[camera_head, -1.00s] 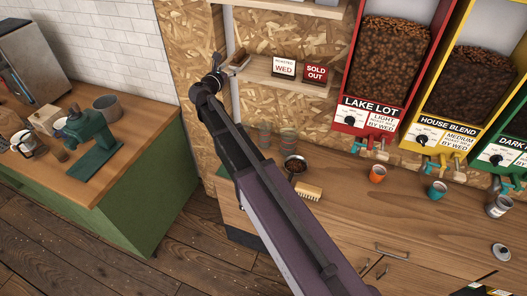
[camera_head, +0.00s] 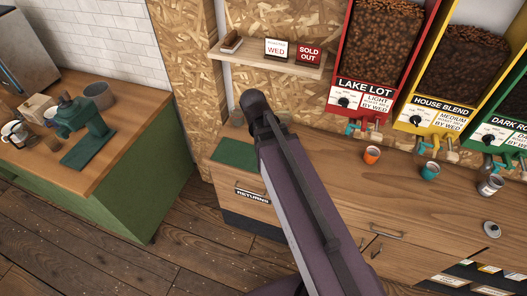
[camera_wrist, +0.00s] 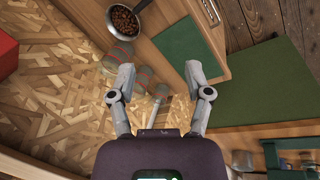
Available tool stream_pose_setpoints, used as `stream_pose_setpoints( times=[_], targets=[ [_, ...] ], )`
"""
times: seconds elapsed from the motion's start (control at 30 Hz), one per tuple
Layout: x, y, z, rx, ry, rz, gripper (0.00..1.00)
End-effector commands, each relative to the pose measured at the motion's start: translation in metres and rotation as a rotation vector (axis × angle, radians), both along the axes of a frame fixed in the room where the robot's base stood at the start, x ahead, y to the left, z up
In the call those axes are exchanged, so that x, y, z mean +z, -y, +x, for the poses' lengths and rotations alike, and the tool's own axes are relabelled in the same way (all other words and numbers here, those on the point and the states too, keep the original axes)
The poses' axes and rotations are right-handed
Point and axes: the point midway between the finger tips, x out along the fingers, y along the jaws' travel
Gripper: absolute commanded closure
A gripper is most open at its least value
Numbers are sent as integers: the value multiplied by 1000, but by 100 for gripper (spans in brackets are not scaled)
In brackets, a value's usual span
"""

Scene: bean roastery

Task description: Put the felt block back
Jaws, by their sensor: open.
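The felt block (camera_head: 231,41), small and brown with a paler edge, rests on the left end of the wooden wall shelf (camera_head: 285,67), left of the WED sign. The block does not show in the wrist view. My gripper (camera_wrist: 158,72) shows in the wrist view with its two fingers spread apart and nothing held between them. It is above the counter, facing down past glasses (camera_wrist: 119,57). In the head view my arm hides the gripper. The gripper is clear of the block.
A green mat (camera_head: 236,153) lies on the counter's left end above the RETURNS label; it also shows in the wrist view (camera_wrist: 192,52). A bowl of beans (camera_wrist: 126,18) stands nearby. Orange (camera_head: 372,155) and teal (camera_head: 429,171) cups stand right. A WED sign (camera_head: 277,50) and SOLD OUT sign (camera_head: 309,55) share the shelf.

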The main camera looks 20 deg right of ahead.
Motion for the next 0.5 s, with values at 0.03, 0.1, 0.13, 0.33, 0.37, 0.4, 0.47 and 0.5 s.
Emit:
stream_pose_setpoints(
  times=[0.03, 0.1, 0.13, 0.33, 0.37, 0.4, 0.47, 0.5],
  targets=[
    [-3, -3, -18, -67, -13, 58, 35],
    [-5, -10, -34, -152, -33, 133, 35],
    [-6, -12, -39, -182, -41, 159, 35],
    [-7, -24, -58, -298, -77, 258, 35],
    [-7, -25, -59, -304, -79, 263, 35],
    [-7, -25, -59, -310, -81, 266, 35],
    [-7, -26, -59, -311, -81, 268, 35],
    [-7, -26, -59, -311, -81, 268, 35]
  ],
)
